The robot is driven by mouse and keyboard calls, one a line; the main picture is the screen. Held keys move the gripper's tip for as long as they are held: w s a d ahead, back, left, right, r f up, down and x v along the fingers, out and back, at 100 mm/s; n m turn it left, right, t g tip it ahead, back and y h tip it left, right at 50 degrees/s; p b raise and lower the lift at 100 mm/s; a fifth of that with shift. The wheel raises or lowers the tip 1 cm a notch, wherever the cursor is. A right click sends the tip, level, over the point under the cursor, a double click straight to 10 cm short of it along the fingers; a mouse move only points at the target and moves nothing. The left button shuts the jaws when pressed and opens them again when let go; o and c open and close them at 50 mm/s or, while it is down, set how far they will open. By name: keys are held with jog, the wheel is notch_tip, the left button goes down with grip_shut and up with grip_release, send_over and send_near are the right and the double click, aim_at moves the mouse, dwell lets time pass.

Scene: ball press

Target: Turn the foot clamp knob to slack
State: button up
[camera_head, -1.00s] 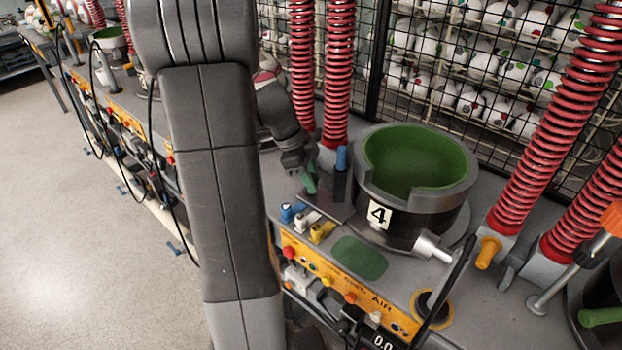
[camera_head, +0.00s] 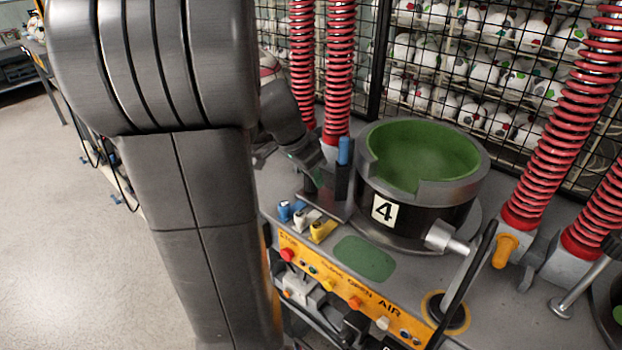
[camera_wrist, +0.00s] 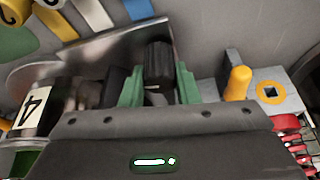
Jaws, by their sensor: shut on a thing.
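The foot clamp knob, a black ribbed knob (camera_wrist: 158,64), stands between my gripper's two green fingertips in the wrist view. My gripper (camera_wrist: 159,88) is shut on it, one finger on each side. In the head view my gripper (camera_head: 316,172) is low beside the left side of the press marked 4 (camera_head: 420,210), with one green fingertip partly showing. The knob cannot be made out there, hidden by the gripper and the dark parts around it.
A blue-topped post (camera_head: 344,150) stands close to the gripper's right. Blue, white and yellow levers (camera_head: 322,231) sit in front. An orange control panel (camera_head: 350,290) runs along the front edge. Red spring columns (camera_head: 338,70) rise behind. A yellow handle (camera_wrist: 240,82) shows right of the fingers.

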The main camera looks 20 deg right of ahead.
jog(key=shift+n+t, duration=0.4)
jog(key=shift+n, duration=0.6)
jog(key=o, duration=1)
jog(key=shift+c, duration=0.2)
jog(key=v, duration=1.4)
jog(key=shift+d, duration=0.3)
